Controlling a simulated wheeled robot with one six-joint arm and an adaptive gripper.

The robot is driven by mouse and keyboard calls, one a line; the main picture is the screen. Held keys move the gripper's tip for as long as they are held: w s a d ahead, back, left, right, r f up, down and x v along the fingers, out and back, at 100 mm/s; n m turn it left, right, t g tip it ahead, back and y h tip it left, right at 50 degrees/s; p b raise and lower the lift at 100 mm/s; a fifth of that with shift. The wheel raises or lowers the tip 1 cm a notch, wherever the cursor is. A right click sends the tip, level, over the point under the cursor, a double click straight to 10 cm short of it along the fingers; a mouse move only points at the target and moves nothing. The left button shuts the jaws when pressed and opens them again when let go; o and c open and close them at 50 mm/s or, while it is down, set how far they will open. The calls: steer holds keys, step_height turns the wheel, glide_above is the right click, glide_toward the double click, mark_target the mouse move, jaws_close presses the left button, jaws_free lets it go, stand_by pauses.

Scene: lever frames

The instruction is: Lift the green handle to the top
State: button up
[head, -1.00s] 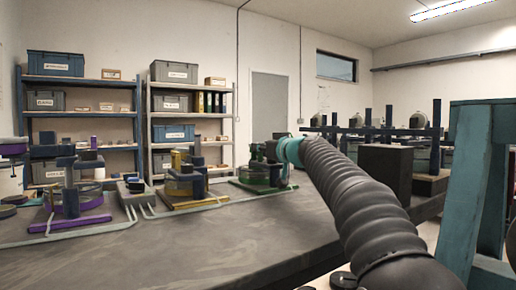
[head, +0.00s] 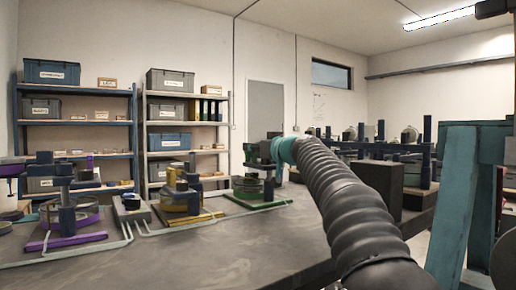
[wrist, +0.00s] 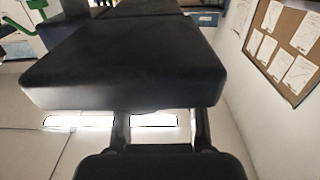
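The green lever frame (head: 262,203), with a green base and a round ring, stands on the right part of the workbench in the head view. A small green bar (wrist: 18,30) shows at the top left corner of the wrist view; I cannot tell whether it is the handle. My gripper (head: 262,150) is at the end of my black corrugated arm, past the teal wrist joint, above and beside the green frame. In the wrist view a large dark block covers the middle. The fingertips do not show clearly, and no grasp on the handle is visible.
The yellow lever frame (head: 183,205) stands left of the green one, the purple frame (head: 68,238) farther left. The workbench front (head: 215,260) is clear. A dark box (head: 375,185) stands right of my arm. A corkboard (wrist: 285,45) hangs at the right of the wrist view.

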steer(key=v, duration=1.2)
stand_by(0.4)
